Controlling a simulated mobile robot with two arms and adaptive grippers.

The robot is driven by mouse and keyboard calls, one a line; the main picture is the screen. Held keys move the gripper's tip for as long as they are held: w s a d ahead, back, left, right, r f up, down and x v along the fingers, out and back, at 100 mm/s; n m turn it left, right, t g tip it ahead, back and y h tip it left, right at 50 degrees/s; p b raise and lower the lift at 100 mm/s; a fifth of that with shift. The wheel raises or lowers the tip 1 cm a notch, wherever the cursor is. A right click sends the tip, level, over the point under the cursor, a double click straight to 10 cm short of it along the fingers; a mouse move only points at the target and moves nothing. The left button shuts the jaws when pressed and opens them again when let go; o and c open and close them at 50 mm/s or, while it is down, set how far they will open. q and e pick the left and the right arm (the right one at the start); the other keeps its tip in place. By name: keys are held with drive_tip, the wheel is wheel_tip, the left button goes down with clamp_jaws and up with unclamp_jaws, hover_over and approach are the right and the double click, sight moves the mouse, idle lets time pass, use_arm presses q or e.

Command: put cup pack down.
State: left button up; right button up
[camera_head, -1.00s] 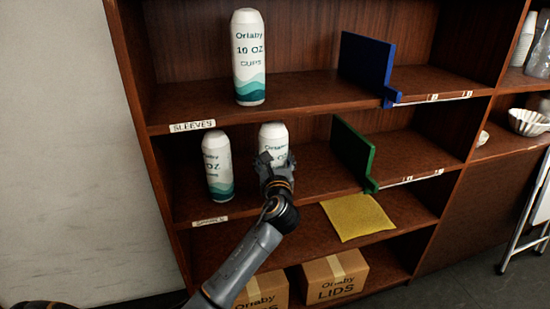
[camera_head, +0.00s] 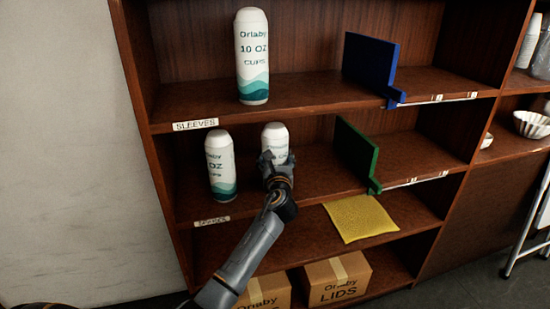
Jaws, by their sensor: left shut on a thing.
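A white cup pack with a teal wave (camera_head: 275,140) stands upright on the middle shelf. My left gripper (camera_head: 270,163) is in front of it and shut on it, covering its lower part and most of its label. Whether its base touches the shelf is hidden by the gripper. A second cup pack (camera_head: 220,166) stands upright on the same shelf to the left, apart from it. A taller "10 OZ CUPS" pack (camera_head: 253,58) stands on the upper shelf. My right gripper does not show.
A green divider (camera_head: 356,155) stands on the middle shelf to the right, with bare shelf between it and the held pack. A blue divider (camera_head: 370,65) is above. A yellow cloth (camera_head: 360,217) lies on the shelf below. Lids boxes (camera_head: 337,280) sit at the bottom.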

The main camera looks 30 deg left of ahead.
use_arm(q)
drive_tip(key=o, duration=1.4)
drive_tip(key=shift+f, duration=0.1)
drive_tip(key=shift+o, duration=0.2)
drive_tip(key=v, duration=1.2)
drive_tip(key=shift+p, duration=0.3)
